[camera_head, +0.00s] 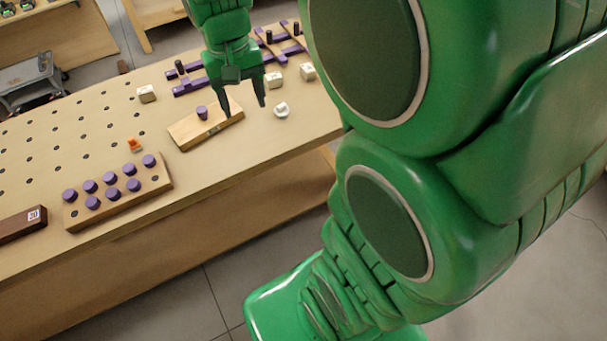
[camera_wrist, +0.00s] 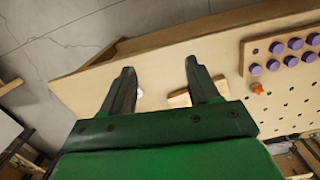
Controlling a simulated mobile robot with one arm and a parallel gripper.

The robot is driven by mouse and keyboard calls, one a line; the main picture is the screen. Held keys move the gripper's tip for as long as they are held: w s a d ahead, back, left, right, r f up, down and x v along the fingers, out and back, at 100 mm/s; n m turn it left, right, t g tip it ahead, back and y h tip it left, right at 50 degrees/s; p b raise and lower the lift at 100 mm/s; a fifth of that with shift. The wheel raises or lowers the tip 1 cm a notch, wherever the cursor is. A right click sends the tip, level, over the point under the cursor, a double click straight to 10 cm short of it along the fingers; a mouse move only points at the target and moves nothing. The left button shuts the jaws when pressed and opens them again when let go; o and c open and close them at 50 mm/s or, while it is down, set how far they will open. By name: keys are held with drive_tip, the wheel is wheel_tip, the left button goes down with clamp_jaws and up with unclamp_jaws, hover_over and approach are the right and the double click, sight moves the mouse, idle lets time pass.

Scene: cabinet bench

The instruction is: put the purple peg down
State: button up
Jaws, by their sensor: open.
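My gripper (camera_head: 245,108) is open, fingers pointing down, above the right end of a small wooden board (camera_head: 186,135). Nothing shows between its fingertips in the wrist view (camera_wrist: 160,66). A purple peg (camera_head: 202,112) stands upright on that board, to the left of my left finger and apart from it. The board shows partly behind a finger in the wrist view (camera_wrist: 179,99); the peg on it cannot be made out there. More purple pegs stand in a wooden block (camera_head: 160,184) at the front left, also seen in the wrist view (camera_wrist: 247,62).
A white round piece (camera_head: 281,110) lies right of my gripper. An orange piece (camera_head: 134,144) stands behind the peg block. Pale cubes (camera_head: 147,94) and purple bars (camera_head: 188,88) lie toward the back. A dark wooden block (camera_head: 22,224) is at left. The perforated bench top (camera_head: 90,130) has free room at left.

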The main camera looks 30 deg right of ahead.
drive_tip(key=s+d+n, duration=0.1)
drive_tip(key=s, duration=1.9)
drive_tip(key=shift+s+d+f+g, duration=0.15)
drive_tip(key=shift+s+d+g, duration=0.2)
drive_tip(key=shift+s+g, duration=0.05)
